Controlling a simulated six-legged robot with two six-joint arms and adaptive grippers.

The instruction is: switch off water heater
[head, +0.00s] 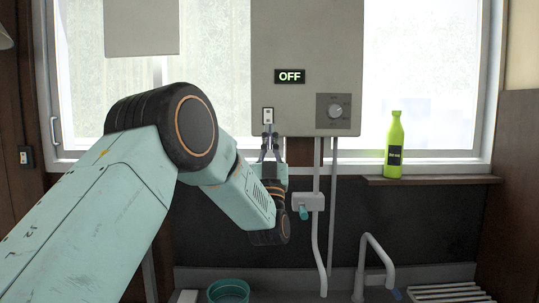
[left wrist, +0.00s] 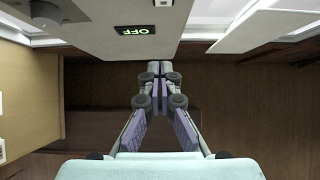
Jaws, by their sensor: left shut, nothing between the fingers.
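The water heater (head: 300,40) is a grey box on the wall in front of the window. Its display (head: 289,76) reads OFF in green and also shows, turned over, in the left wrist view (left wrist: 134,30). A small switch (head: 267,116) sits at its lower left, and a dial (head: 335,111) at its lower right. My left gripper (head: 269,137) is shut and empty, pointing up just below the switch; I cannot tell whether it touches it. In the left wrist view its fingertips (left wrist: 160,68) are together, beneath the heater. My right gripper is not in view.
A green bottle (head: 394,148) stands on a wooden ledge (head: 440,180) at the right. Pipes (head: 316,230) and a valve (head: 308,202) hang below the heater. A tap (head: 375,250), a teal bowl (head: 229,290) and a rack (head: 450,294) are low down.

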